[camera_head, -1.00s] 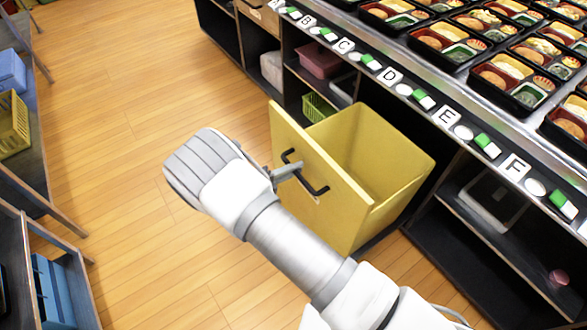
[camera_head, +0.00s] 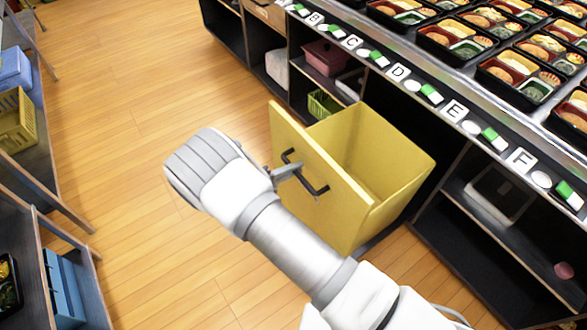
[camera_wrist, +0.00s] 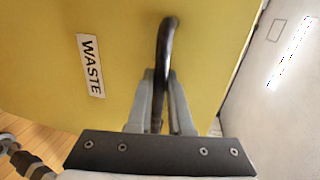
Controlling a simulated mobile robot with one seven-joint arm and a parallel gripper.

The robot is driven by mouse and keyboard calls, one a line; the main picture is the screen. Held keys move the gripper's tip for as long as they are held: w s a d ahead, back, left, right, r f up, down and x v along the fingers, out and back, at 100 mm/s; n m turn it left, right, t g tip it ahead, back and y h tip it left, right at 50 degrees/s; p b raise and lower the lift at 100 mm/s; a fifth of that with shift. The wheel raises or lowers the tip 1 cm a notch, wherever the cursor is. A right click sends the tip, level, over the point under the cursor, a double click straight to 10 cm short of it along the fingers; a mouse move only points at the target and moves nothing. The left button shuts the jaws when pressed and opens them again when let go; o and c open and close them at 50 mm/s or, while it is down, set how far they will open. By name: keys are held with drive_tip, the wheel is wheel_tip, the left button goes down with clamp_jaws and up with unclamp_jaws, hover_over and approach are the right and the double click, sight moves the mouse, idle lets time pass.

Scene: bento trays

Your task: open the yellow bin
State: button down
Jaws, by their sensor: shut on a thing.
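The yellow bin (camera_head: 395,160) stands pulled out of the counter like a drawer, and its empty inside shows from above. A black bar handle (camera_head: 305,175) is on its front panel. My gripper (camera_head: 287,173) is at the handle, with its fingers on either side of the bar. In the wrist view my gripper (camera_wrist: 160,100) is shut on the black handle (camera_wrist: 166,50). The yellow front (camera_wrist: 60,60) fills much of that view and carries a WASTE label (camera_wrist: 90,66).
The counter (camera_head: 455,75) with lettered labels and several bento trays (camera_head: 450,42) runs along the right. Open shelves (camera_head: 490,215) lie below it. Shelves with a yellow basket (camera_head: 15,120) and a blue box (camera_head: 62,290) stand at left. The wooden floor (camera_head: 120,140) between is clear.

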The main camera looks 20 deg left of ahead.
drive_tip(key=c, duration=0.8)
unclamp_jaws()
drive_tip(key=shift+c, duration=0.2)
drive_tip(key=p+v, duration=0.1)
drive_tip(key=v, duration=1.6)
drive_tip(key=shift+s+p, duration=0.25)
drive_tip(key=shift+p, duration=0.15)
